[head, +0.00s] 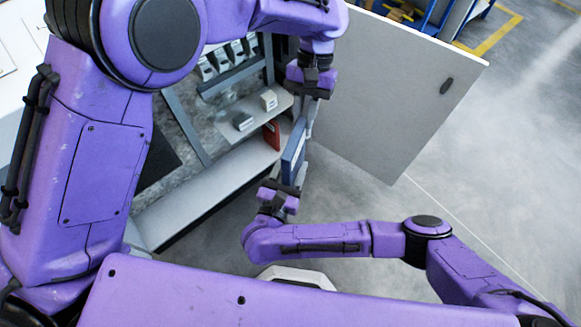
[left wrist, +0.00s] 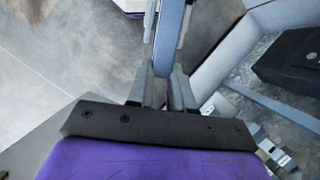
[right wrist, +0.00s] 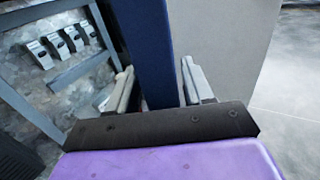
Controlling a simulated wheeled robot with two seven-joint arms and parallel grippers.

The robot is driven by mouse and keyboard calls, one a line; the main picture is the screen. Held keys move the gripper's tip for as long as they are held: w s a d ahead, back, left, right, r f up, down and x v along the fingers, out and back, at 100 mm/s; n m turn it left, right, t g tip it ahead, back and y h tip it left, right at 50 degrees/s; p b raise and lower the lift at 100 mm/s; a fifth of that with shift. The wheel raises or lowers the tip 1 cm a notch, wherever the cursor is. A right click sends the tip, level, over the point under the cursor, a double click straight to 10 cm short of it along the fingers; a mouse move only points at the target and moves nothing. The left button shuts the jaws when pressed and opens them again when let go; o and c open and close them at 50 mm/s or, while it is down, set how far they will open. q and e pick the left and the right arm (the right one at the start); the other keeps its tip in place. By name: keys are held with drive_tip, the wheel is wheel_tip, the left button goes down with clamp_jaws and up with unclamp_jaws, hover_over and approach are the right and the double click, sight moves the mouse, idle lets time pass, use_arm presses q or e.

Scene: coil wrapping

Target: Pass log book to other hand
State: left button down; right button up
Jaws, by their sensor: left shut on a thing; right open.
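The blue log book (head: 293,152) is held up on edge in front of the open cabinet. My left gripper (head: 309,104) is shut on its upper end. In the left wrist view the book (left wrist: 171,40) runs away from between the left fingers (left wrist: 162,74). My right gripper (head: 292,184) is at the book's lower end. In the right wrist view the blue spine (right wrist: 150,50) stands between the open right fingers (right wrist: 157,72), with a visible gap at the right finger. Contact with the left finger is unclear.
The cabinet shelf (head: 255,122) holds small pale boxes (head: 243,121) and a red book (head: 272,136). The open cabinet door (head: 390,95) stands behind and right of the grippers. Grey floor (head: 350,195) is clear at right. A dark box (left wrist: 290,55) shows in the left wrist view.

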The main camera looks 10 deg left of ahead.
drive_tip(key=shift+c, duration=0.3)
clamp_jaws()
use_arm(q)
drive_tip(key=c, duration=0.9)
unclamp_jaws()
